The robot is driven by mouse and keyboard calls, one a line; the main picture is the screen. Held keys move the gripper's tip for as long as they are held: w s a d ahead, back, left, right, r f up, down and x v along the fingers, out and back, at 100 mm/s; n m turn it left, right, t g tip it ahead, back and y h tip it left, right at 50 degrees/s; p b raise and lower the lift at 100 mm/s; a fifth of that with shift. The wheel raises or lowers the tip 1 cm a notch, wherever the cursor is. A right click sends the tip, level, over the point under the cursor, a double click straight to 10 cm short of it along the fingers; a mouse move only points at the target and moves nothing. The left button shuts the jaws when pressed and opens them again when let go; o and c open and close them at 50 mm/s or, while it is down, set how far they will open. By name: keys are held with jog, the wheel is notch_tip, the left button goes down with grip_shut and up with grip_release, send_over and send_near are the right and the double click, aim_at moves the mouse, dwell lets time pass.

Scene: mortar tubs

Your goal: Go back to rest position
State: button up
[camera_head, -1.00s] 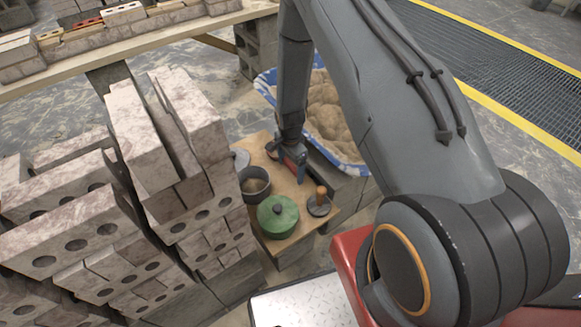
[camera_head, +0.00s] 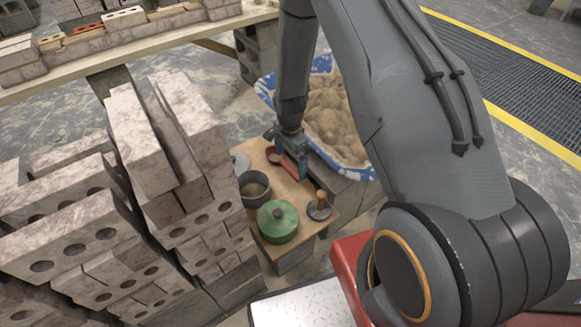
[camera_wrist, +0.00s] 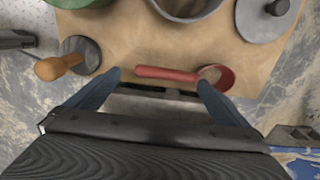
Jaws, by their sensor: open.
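My gripper (camera_head: 293,160) is over the wooden board, pointing down, with its jaws apart. In the wrist view the two blue-grey fingers (camera_wrist: 158,82) stand wide open. A red scoop (camera_wrist: 170,74) with a round bowl lies on the board just beyond the fingertips, and nothing appears to be gripped. In the head view part of the red scoop (camera_head: 278,156) shows to the left of the fingers; the rest is hidden behind them.
On the board (camera_head: 258,157) stand a dark pot (camera_head: 254,190), a green lidded pot (camera_head: 277,221) and a wooden-handled tool (camera_head: 319,208). Stacked bricks (camera_head: 140,140) crowd the left; a blue tub of mortar (camera_head: 335,110) stands behind.

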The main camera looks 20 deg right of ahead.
jog(key=shift+r, duration=1)
jog(key=s+r+n+p, duration=0.1)
jog(key=s+r+n, duration=0.25)
jog(key=r, duration=0.55)
jog(key=s+r+n+p, duration=0.1)
jog(key=s+r+n, duration=0.25)
jog(key=r, duration=0.65)
jog(key=s+r+n+p, duration=0.2)
jog(key=s+r+n, duration=0.5)
jog(key=s+r, duration=0.7)
jog(key=s, duration=0.3)
jog(key=shift+s+a+r, duration=0.2)
jog(key=shift+r, duration=0.1)
